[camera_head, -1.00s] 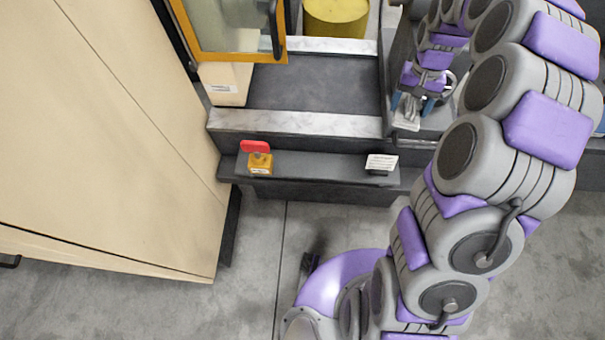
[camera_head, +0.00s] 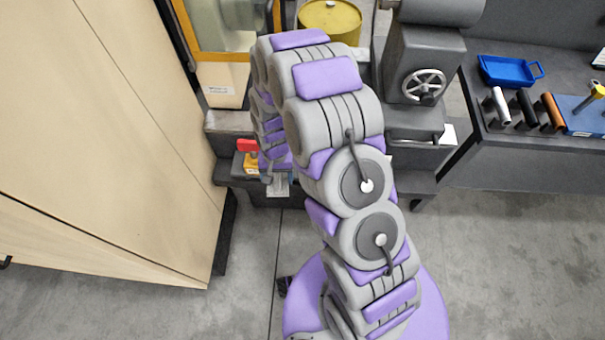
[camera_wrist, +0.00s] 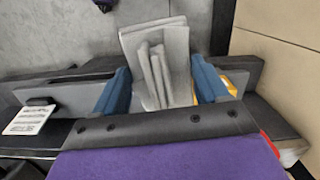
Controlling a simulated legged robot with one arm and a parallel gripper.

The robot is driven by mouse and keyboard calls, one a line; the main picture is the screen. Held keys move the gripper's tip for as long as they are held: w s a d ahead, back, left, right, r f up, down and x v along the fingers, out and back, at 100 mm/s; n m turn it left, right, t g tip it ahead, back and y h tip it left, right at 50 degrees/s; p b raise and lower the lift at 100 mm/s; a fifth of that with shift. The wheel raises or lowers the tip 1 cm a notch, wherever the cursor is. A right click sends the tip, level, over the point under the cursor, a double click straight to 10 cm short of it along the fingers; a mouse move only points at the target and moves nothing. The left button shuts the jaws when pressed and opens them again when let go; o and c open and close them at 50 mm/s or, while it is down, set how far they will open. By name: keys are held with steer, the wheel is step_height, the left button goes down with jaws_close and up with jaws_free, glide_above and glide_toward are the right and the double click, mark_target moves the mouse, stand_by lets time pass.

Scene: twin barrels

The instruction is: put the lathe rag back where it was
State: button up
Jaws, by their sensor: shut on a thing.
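The lathe rag (camera_wrist: 155,62) is a pale grey folded cloth, standing up between the blue fingers of my gripper (camera_wrist: 160,78) in the wrist view. My gripper is shut on it. In the head view a pale bit of the rag (camera_head: 279,187) shows below my gripper (camera_head: 276,170), over the dark ledge (camera_head: 232,178) at the foot of the machine. My arm hides most of the ledge and of the gripper there.
A yellow block with a red top (camera_head: 248,152) sits on the ledge, just left of my gripper. A tall beige cabinet (camera_head: 110,130) stands to the left. At right a bench holds a blue tray (camera_head: 505,72) and several cylinders (camera_head: 525,108). A white card (camera_wrist: 30,118) shows in the wrist view.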

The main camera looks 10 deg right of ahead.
mark_target(277, 193)
steer(key=shift+m, duration=0.5)
steer(key=s+f, duration=0.1)
steer(key=s+a+f, duration=0.1)
steer(key=s+f, duration=0.2)
steer(key=f, duration=0.1)
steer(key=shift+s+a+f, duration=0.2)
steer(key=shift+s+a, duration=0.1)
steer(key=shift+a, duration=0.05)
steer(key=shift+w+d+f+b, duration=0.1)
steer(key=shift+d+f+b, duration=0.05)
steer(key=shift+d+b, duration=0.15)
steer(key=w+d+b, duration=0.1)
steer(key=w+d, duration=0.2)
steer(key=w+d+f+b, duration=0.1)
steer(key=w+d, duration=0.7)
steer(key=shift+w+f+b, duration=0.1)
steer(key=shift+f+b, duration=0.15)
steer(key=shift+b, duration=0.15)
step_height(277, 193, down, 3)
steer(key=shift+d+f+b, duration=0.15)
steer(key=shift+f+b, duration=0.05)
steer(key=shift+b, duration=0.4)
steer(key=o, duration=1.1)
